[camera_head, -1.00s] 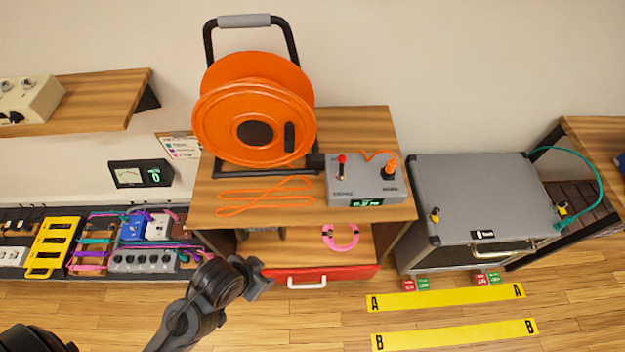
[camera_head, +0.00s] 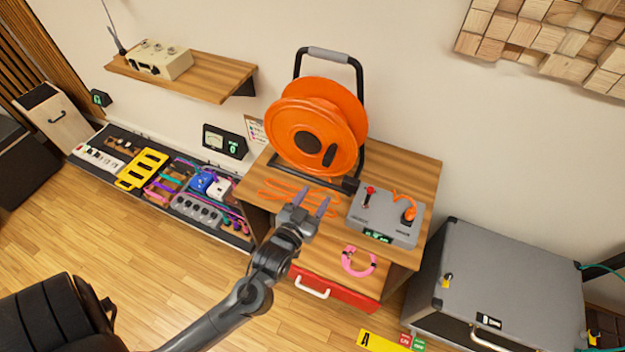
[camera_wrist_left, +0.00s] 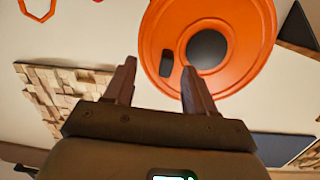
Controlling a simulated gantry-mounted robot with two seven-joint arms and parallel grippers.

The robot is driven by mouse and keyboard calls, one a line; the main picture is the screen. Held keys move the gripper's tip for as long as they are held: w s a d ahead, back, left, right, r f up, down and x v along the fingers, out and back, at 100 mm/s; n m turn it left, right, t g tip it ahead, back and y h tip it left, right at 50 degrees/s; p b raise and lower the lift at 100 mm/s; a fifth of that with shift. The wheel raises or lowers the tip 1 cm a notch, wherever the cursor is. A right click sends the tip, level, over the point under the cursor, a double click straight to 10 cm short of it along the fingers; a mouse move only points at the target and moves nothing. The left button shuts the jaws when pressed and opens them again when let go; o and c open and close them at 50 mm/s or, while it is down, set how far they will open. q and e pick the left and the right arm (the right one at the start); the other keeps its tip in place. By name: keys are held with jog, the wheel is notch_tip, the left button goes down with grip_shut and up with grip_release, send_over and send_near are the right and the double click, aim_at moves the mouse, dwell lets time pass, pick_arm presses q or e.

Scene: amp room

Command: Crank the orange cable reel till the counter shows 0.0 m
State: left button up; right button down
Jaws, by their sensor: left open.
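The orange cable reel (camera_head: 300,118) stands upright in a black frame on the wooden cabinet top. Its face has a black hub (camera_head: 307,142) and a dark oblong handle (camera_head: 329,155) low on the right. My left gripper (camera_head: 315,196) is open and empty, below the reel face in the head view. In the left wrist view the reel (camera_wrist_left: 240,50) lies beyond the open fingers (camera_wrist_left: 159,66), and the dark handle (camera_wrist_left: 167,63) shows between them, apart from both. A grey box (camera_head: 395,215) has a green counter display (camera_head: 377,237); its digits are too small to read. My right gripper is not in view.
Orange cable (camera_head: 283,190) lies on the cabinet top (camera_head: 415,172). The grey box has a red-tipped lever (camera_head: 370,190). A pink ring (camera_head: 358,262) lies above the red drawer (camera_head: 338,290). A pedalboard (camera_head: 185,190) is left; a grey case (camera_head: 510,270) is right.

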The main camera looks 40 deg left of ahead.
aim_at(325, 163)
pick_arm(q)
jog(key=shift+n+t+y, duration=0.3)
jog(key=shift+t+y, duration=0.1)
jog(key=shift+y, duration=0.2)
jog(key=w+a+r+b, duration=0.1)
jog(key=w, duration=0.1)
jog(key=w+a+b, duration=0.1)
jog(key=w, duration=0.2)
jog(key=w+a+r+b, duration=0.1)
jog(key=w, duration=0.1)
jog(key=shift+w+a+r, duration=0.15)
jog(key=shift+a+r, duration=0.1)
jog(key=shift+r, duration=0.1)
jog(key=shift+x, duration=2.35)
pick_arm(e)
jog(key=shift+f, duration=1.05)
pick_arm(q)
jog(key=shift+r, duration=0.1)
grip_shut()
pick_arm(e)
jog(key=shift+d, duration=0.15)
